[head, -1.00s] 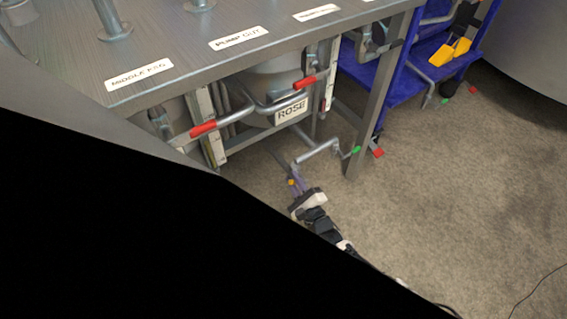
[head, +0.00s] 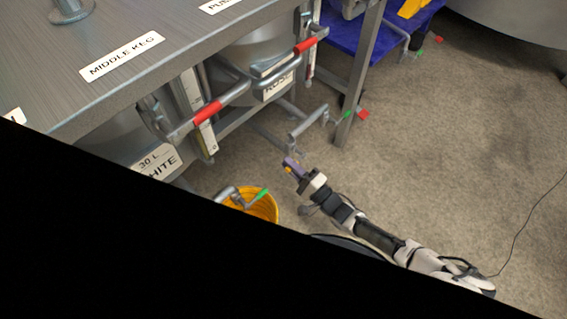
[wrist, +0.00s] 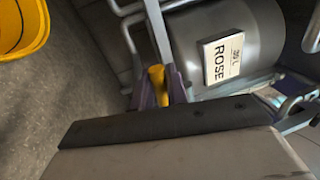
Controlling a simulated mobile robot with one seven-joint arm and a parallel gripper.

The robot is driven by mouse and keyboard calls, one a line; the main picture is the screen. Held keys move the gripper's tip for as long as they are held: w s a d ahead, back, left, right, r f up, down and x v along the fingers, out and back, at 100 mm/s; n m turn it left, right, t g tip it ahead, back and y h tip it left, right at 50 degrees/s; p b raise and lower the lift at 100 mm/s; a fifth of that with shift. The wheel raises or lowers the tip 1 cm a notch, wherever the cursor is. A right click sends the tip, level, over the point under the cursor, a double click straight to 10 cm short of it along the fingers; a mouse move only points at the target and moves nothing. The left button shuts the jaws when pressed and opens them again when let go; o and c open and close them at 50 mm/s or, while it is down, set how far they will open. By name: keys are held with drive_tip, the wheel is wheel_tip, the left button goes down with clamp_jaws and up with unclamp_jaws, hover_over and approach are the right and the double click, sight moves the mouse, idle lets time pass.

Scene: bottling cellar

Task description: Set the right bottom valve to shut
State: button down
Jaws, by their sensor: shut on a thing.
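The bottom valve under the ROSE keg shows as a bent grey pipe (head: 308,121) low beneath the bench, with a green tag (head: 343,117) and a red tag (head: 363,113) to its right. My gripper (head: 290,166) is just below and left of this pipe, near the floor. In the wrist view its purple fingers (wrist: 160,87) are shut on a yellow handle (wrist: 157,82), beside a grey bar. The handle's joint to the valve is not clear. The ROSE label (wrist: 223,60) is on the keg to the right.
A yellow bucket (head: 264,207) stands left of my gripper, with a green-tipped pipe over it. Red-gripped levers (head: 208,112) stick out under the bench edge. A bench leg (head: 360,75) and blue cart (head: 349,42) are behind.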

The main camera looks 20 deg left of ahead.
drive_tip(key=shift+f+n, duration=0.3)
drive_tip(key=shift+n, duration=0.3)
drive_tip(key=c, duration=1.5)
unclamp_jaws()
drive_tip(key=shift+o, duration=0.2)
drive_tip(key=p+v, duration=0.1)
drive_tip(key=v, duration=1.3)
